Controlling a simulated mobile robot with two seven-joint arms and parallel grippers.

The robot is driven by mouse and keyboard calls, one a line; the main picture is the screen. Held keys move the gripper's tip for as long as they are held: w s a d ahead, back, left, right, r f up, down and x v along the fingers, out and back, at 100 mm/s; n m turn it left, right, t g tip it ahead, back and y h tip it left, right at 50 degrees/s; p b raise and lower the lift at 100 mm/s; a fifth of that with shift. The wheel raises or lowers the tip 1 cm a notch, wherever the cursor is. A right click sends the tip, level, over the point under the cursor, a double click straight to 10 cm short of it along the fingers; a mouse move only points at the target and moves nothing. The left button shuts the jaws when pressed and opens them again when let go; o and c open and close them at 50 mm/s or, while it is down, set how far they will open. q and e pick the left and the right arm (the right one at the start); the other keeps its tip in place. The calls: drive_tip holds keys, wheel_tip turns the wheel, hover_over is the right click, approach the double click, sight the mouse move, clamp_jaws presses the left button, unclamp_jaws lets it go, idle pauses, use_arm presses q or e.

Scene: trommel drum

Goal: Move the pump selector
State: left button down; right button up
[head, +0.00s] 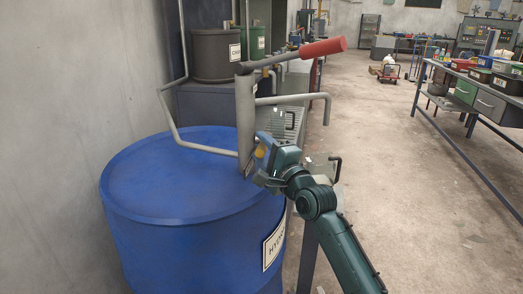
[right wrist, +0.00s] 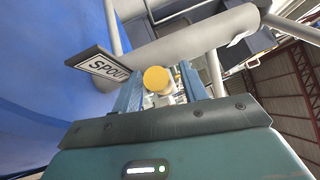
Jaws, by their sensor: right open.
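The pump selector is a short lever with a yellow round knob (head: 260,151) on the side of the grey upright pump body (head: 245,115). In the right wrist view the yellow knob (right wrist: 157,79) faces the camera, in front of the grey pump pipe (right wrist: 190,38). A dark plate marked SPOUT (right wrist: 100,68) stands left of it. My right gripper (head: 264,143) is at the pump. Its two blue fingers (right wrist: 160,75) are open, one on each side of the knob; whether they touch it I cannot tell. My left gripper is not in view.
The pump stands on a blue drum (head: 165,185) beside a concrete wall. A red-handled crank (head: 322,48) and bent grey pipes stick out above my gripper. A workbench with bins (head: 482,100) stands at right. The floor between is mostly clear.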

drive_tip(key=shift+w+a, duration=0.1)
drive_tip(key=shift+w, duration=0.15)
drive_tip(key=shift+c, duration=0.5)
clamp_jaws()
